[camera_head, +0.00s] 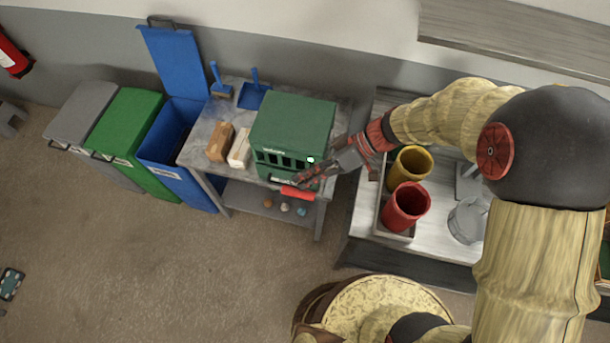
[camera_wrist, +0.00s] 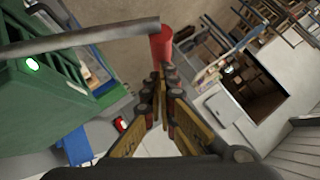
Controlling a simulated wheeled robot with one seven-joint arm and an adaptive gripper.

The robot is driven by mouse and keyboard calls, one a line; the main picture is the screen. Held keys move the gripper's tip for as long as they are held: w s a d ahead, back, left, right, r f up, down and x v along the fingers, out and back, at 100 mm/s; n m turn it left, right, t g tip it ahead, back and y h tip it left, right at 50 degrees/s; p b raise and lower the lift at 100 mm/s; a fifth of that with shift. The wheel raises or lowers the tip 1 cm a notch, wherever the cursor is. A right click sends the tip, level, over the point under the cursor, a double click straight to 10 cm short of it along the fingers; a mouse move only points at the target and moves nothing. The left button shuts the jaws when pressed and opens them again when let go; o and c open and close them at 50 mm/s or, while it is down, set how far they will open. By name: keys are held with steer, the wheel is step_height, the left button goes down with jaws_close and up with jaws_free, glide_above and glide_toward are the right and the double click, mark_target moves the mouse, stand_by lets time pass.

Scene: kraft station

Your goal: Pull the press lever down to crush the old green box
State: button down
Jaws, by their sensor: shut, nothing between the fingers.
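A green box-shaped press (camera_head: 293,122) with dark slots in its front stands on the grey workbench; its side shows in the wrist view (camera_wrist: 40,105) with a lit green spot. The press lever's red handle (camera_head: 298,193) sticks out in front of it. In the wrist view the lever is a grey bar (camera_wrist: 80,40) ending in the red handle (camera_wrist: 162,46). My gripper (camera_head: 303,179) is shut and empty, close to the handle; in the wrist view its fingertips (camera_wrist: 161,76) point at the handle. Contact cannot be told. I cannot make out a separate old green box.
A brown block (camera_head: 220,142) and a pale block (camera_head: 240,147) lie left of the press. Grey, green and blue bins (camera_head: 170,145) stand farther left, the blue one open. Yellow (camera_head: 409,166) and red (camera_head: 406,207) cups stand in a tray at right. The floor in front is clear.

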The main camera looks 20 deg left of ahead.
steer(key=shift+s+d+f+b, duration=0.1)
steer(key=shift+s+f+b, duration=0.45)
steer(key=shift+f+b, duration=0.35)
steer(key=shift+s+d+f+b, duration=0.1)
steer(key=shift+s+f+b, duration=0.5)
steer(key=shift+b, duration=0.4)
steer(key=shift+f, duration=0.15)
steer(key=shift+w, duration=0.1)
steer(key=shift+w+a+r, duration=0.1)
steer(key=shift+w+r, duration=0.1)
steer(key=shift+r, duration=0.15)
steer(key=w+d+r, duration=0.5)
steer(key=d+r, duration=0.1)
steer(key=r, duration=0.4)
steer(key=shift+w+d, duration=0.3)
steer(key=shift+d, duration=0.05)
